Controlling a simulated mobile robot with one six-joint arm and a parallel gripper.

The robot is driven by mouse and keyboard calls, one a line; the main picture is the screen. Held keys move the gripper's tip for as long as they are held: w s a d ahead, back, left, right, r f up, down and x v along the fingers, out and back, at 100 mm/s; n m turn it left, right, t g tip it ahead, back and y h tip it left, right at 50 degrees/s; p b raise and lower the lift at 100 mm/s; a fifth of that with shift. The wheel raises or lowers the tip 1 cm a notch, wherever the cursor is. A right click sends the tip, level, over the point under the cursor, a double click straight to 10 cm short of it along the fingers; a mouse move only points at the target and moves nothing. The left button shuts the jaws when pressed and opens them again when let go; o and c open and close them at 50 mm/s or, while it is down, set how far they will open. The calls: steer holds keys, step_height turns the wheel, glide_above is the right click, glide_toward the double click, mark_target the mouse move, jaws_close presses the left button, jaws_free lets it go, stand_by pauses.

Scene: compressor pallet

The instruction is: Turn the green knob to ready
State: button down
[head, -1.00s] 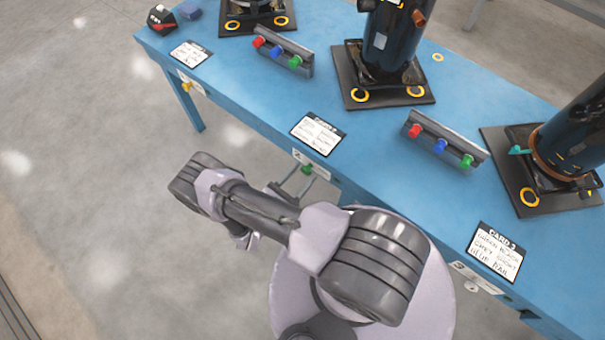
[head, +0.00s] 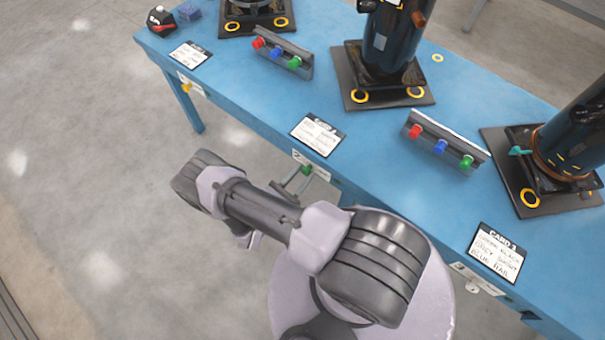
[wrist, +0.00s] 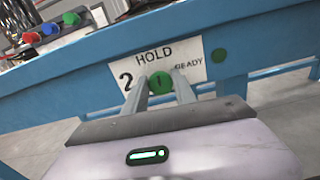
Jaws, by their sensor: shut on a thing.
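The green knob (wrist: 160,82) sits on a white plate (wrist: 192,62) on the front edge of the blue table. The plate reads "2", "HOLD" above the knob and "READY" to its right. My gripper (wrist: 161,84) is shut on the knob, with one finger on each side of it. A mark on the knob's face looks close to upright, towards HOLD, but it is small. In the head view, the knob (head: 307,169) shows just beyond the fingertips, and my arm hides part of the gripper.
The blue table (head: 240,90) carries dark compressors on black bases (head: 385,95), racks with red, blue and green knobs (head: 440,146), and cards (head: 318,133). Open floor (head: 90,150) lies at left.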

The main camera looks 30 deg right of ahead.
steer(key=m, duration=0.8)
steer(key=shift+s+m, duration=0.1)
steer(key=shift+m, duration=0.2)
steer(key=m, duration=0.4)
steer(key=shift+f, duration=0.1)
steer(key=shift+f+m, duration=0.1)
steer(key=shift+m, duration=2.2)
steer(key=c, duration=1)
jaws_free()
steer(key=shift+c, duration=0.2)
